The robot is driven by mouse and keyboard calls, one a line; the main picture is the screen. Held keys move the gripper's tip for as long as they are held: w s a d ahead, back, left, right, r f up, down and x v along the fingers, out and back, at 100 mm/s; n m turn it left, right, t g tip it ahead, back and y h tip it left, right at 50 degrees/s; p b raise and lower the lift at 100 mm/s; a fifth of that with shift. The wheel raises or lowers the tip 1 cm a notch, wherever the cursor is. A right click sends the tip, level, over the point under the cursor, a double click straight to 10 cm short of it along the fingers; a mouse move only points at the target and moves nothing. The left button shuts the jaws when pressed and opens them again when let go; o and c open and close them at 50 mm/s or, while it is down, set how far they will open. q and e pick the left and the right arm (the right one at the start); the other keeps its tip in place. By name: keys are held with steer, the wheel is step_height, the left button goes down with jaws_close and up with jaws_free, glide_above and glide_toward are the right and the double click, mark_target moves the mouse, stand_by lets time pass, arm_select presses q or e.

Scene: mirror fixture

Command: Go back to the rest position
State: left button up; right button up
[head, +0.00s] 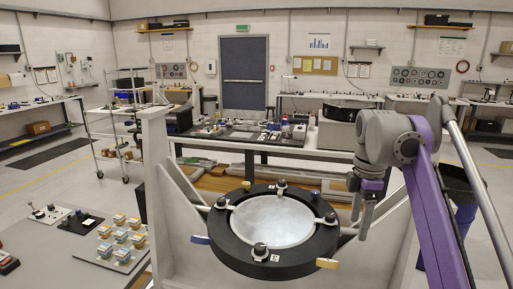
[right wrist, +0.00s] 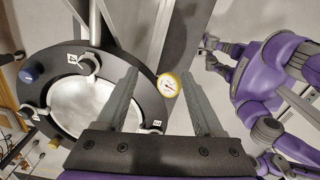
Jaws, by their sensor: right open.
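The mirror fixture's black ring (head: 232,250) surrounds a round silvery mirror (head: 272,222) in the head view. The ring also shows at the left of the right wrist view (right wrist: 62,60), with part of the mirror (right wrist: 80,105). My right gripper (head: 362,210) hangs just right of the ring in the head view, fingers down. In the right wrist view its two fingers (right wrist: 162,75) are spread apart and hold nothing. My left gripper is absent from the head view; a small grey gripper-like end (right wrist: 208,50) on a purple arm shows in the right wrist view, its jaws unclear.
Pale upright posts (head: 153,190) flank the fixture. Coloured blocks (head: 122,240) sit on a grey bench at left. A dark-topped workbench (head: 270,136) stands behind; floor is open at far left.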

steer(key=s+a+f+m+t, duration=0.3)
steer(key=s+f+m, duration=0.5)
steer(key=s+f, duration=0.3)
steer(key=s+a+f+m+t, duration=0.3)
steer(key=s+f+m, duration=0.6)
steer(key=f, duration=0.8)
steer(key=shift+s+f, duration=0.25)
steer(key=shift+s, duration=0.8)
